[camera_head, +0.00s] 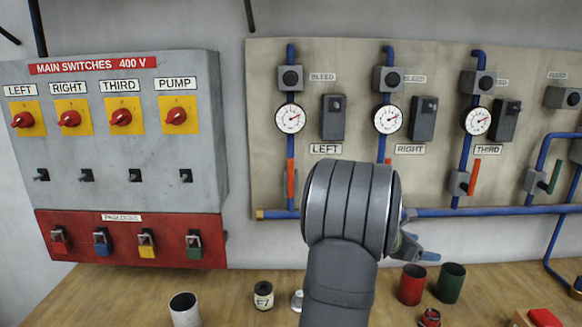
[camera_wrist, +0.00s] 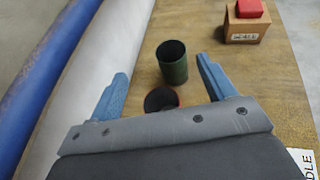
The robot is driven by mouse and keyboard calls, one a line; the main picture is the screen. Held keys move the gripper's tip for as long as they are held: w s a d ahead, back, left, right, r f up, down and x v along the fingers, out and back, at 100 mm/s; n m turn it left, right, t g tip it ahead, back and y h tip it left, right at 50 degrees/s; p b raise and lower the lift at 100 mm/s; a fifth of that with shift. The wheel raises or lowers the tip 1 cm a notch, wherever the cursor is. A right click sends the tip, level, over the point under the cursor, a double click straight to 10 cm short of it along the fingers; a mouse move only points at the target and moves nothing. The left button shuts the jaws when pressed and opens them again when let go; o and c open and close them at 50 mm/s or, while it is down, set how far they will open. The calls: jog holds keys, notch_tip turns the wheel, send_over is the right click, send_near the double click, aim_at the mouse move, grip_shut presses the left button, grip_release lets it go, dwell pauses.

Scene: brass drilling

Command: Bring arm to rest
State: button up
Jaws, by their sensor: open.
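My arm (camera_head: 345,260) rises from the bottom middle of the head view, in front of the gauge panel. My gripper (camera_head: 424,257) shows only partly behind the wrist, with its blue fingers pointing right, above the workbench (camera_head: 240,275). In the wrist view my gripper (camera_wrist: 163,66) has its two blue fingers wide apart with nothing held between them. A dark green cup (camera_wrist: 173,68) stands beyond and between the fingers in that view. A round dark-mouthed cup with a red rim (camera_wrist: 160,99) is partly hidden by the gripper body.
A red-topped box (camera_head: 545,317) is at lower right. Blue pipes (camera_head: 470,212) and the switch cabinet (camera_head: 120,150) are behind.

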jog(key=w+a+n+t, duration=0.1)
jog(key=w+a, duration=0.3)
jog(key=a, duration=0.8)
jog(key=shift+a, duration=0.2)
